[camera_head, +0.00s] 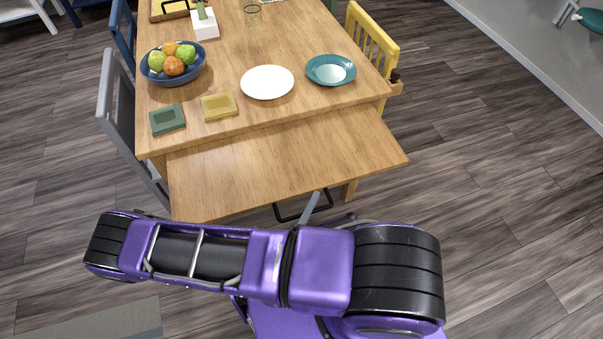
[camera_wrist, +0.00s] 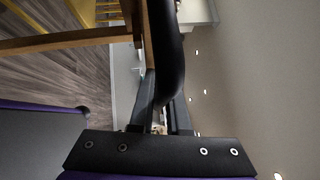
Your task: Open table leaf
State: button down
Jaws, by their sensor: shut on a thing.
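The wooden table leaf (camera_head: 285,165) juts out from the near end of the table, just below the tabletop (camera_head: 215,130). A black bar handle (camera_head: 288,218) is on its near edge. My gripper (camera_head: 318,212) is at the right part of this handle, partly hidden behind my purple and black arm. In the wrist view the curved black handle (camera_wrist: 166,45) runs down between the dark fingers of my gripper (camera_wrist: 163,105). The gripper is shut on the handle.
On the tabletop are a blue fruit bowl (camera_head: 191,78), a white plate (camera_head: 267,82), a teal plate (camera_head: 330,70) and two square coasters (camera_head: 219,106). A grey chair (camera_head: 115,105) and a yellow chair (camera_head: 372,45) flank the table. The floor (camera_head: 490,210) at right is clear.

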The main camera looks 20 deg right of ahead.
jog(key=s, duration=0.6)
jog(key=shift+s, duration=0.4)
jog(key=c, duration=1.2)
grip_release()
jog(key=shift+s, duration=0.1)
jog(key=b+v, duration=0.2)
jog(key=v, duration=1.5)
jog(key=shift+s+a+f, duration=0.1)
jog(key=shift+s+a, duration=0.05)
jog(key=shift+s, duration=0.05)
